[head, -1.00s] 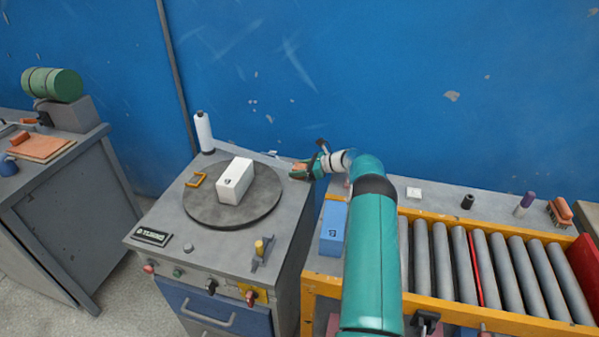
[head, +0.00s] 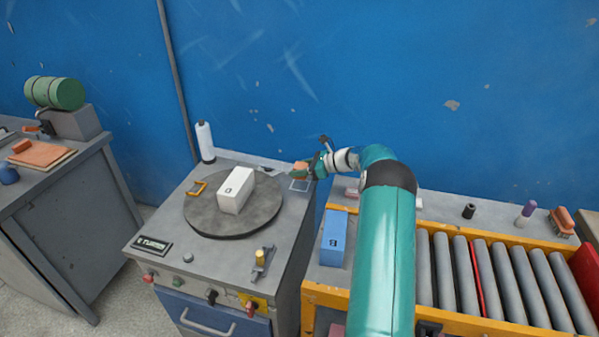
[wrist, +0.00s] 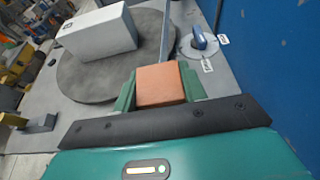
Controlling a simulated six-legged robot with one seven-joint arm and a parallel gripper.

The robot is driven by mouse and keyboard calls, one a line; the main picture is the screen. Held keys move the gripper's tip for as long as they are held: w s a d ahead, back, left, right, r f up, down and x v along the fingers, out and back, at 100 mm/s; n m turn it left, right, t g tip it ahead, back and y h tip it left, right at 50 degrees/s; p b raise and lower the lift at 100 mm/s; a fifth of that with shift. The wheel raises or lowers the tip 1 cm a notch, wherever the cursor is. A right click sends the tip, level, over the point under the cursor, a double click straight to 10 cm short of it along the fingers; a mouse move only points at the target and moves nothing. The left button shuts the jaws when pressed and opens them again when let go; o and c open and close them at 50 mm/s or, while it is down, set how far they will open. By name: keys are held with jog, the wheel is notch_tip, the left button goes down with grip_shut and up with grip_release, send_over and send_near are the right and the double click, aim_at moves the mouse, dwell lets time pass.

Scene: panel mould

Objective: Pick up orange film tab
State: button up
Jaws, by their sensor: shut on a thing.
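The orange film tab (wrist: 161,86) shows in the wrist view as a salmon-orange block with a flat square face. My gripper (wrist: 160,80) is shut on it, with a green finger against each side. In the head view my gripper (head: 308,170) is at the back right corner of the grey bench, and the orange tab (head: 300,168) shows at its left tip. A pale square outline (head: 300,185) lies on the bench top just below it. The underside of the tab is hidden.
A white box (head: 235,190) stands on the dark round turntable (head: 205,222), left of my gripper. A white bottle (head: 204,142) stands at the back. The blue wall (head: 400,80) is close behind. A blue box (head: 333,238) and roller conveyor (head: 500,270) are to the right.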

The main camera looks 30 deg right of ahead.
jog(key=s+a+r, duration=0.5)
jog(key=s+r, duration=0.1)
jog(key=s, duration=0.3)
jog(key=shift+s, duration=0.25)
